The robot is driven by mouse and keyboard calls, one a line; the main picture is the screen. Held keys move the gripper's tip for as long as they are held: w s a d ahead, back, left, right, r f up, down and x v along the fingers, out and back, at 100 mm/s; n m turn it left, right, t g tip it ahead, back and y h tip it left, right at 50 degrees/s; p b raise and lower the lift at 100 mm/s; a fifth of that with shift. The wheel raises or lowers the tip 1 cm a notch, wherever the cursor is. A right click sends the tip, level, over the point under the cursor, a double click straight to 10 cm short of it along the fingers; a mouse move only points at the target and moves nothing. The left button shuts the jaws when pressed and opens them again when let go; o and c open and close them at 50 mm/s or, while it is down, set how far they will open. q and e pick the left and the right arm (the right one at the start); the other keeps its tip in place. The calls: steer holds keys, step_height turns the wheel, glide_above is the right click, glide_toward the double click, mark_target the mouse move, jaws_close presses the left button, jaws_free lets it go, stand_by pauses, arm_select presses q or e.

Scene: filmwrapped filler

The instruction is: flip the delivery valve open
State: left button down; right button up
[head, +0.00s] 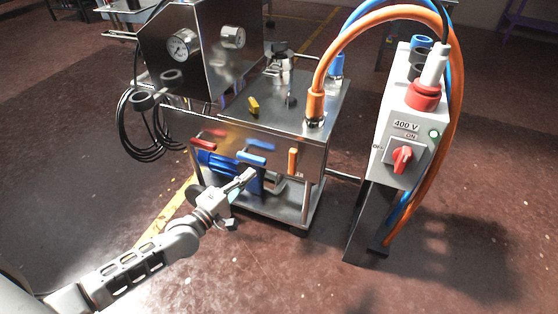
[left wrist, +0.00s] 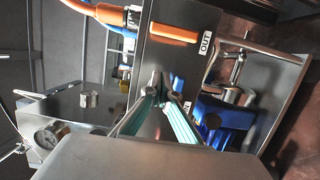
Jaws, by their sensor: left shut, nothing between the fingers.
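The skid's front panel carries an orange lever handle (head: 292,161), which stands upright in the head view. In the left wrist view the orange handle (left wrist: 173,34) lies beside a label reading OUT (left wrist: 206,44). A blue lever handle (head: 251,158) lies roughly level to its left, and a red one (head: 204,144) is further left. My left gripper (head: 250,175) is shut and empty, in front of the panel just below the blue handle. In the left wrist view its fingers (left wrist: 161,90) converge below the orange handle, apart from it. My right gripper is in neither view.
A grey switch box (head: 405,120) with a red rotary switch (head: 402,159) stands on a post to the right. An orange hose (head: 316,80) arches from the skid top towards it. A yellow lever (head: 253,104) sits on top. The floor in front is clear.

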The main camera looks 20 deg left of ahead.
mark_target(293, 162)
arm_select(q)
steer(key=shift+w, duration=0.1)
steer(key=w+d+b, duration=0.2)
steer(key=w+d, duration=0.4)
steer(key=w, duration=0.3)
steer(key=shift+w+d, duration=0.15)
steer(key=shift+d, duration=0.2)
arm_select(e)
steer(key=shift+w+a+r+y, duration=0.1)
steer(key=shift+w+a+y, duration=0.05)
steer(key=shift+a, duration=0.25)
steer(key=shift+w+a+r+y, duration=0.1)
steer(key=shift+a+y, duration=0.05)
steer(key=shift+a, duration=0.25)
